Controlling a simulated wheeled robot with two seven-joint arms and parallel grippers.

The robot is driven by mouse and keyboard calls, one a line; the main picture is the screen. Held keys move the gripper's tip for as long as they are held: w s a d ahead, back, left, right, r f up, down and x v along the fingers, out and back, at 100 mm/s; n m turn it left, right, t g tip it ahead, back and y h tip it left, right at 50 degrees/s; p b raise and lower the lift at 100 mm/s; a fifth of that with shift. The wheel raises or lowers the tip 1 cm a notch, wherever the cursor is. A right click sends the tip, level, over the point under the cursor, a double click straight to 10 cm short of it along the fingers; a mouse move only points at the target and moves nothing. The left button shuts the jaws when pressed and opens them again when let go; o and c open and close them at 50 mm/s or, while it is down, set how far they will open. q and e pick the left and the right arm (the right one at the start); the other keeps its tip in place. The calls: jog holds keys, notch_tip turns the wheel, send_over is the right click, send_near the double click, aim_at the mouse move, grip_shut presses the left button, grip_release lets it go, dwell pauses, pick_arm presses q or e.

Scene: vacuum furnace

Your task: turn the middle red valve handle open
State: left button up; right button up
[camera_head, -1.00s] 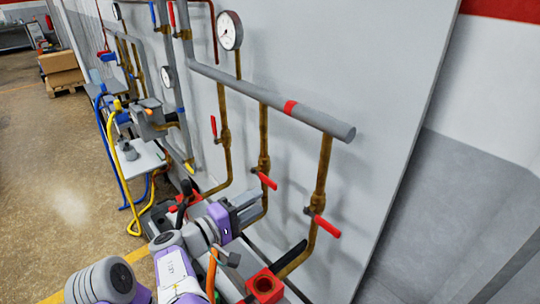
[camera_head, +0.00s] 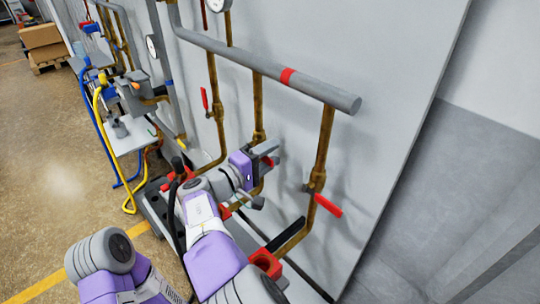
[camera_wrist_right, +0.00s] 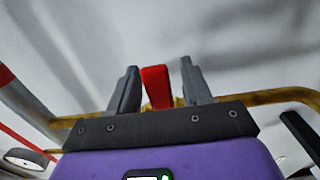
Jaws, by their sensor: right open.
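The middle red valve handle (camera_head: 276,161) is mostly hidden behind my right gripper (camera_head: 268,154) in the head view; only a bit of red shows at the fingertips. In the right wrist view the red handle (camera_wrist_right: 157,87) stands between the two grey fingers of the right gripper (camera_wrist_right: 158,78). The fingers are apart, with a gap on each side of the handle, so the gripper is open around it and not holding it. The handle's valve body is hidden. My left gripper is not in view.
Another red handle (camera_head: 204,97) is on the pipe to the left, and one (camera_head: 328,206) on the pipe to the right. A thick grey pipe (camera_head: 250,66) runs above. A red block (camera_head: 265,264) and a black bar (camera_head: 287,234) sit low on the right.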

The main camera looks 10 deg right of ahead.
grip_shut()
jog(key=shift+w+a+r+n+p, duration=0.15)
jog(key=shift+r+n+p, duration=0.8)
jog(key=shift+p, duration=1.3)
jog(key=shift+w+a+r+n+p, duration=0.1)
jog(key=shift+w+r+n+p, duration=0.15)
jog(key=shift+n+p, duration=1.65)
jog(key=shift+w+a+r+n+p, duration=0.1)
jog(key=shift+r+n+p, duration=0.65)
jog(key=shift+p, duration=1.9)
jog(key=shift+f, duration=0.1)
grip_release()
jog(key=v, duration=0.7)
jog(key=shift+s+a, duration=0.2)
jog(key=shift+a, duration=0.05)
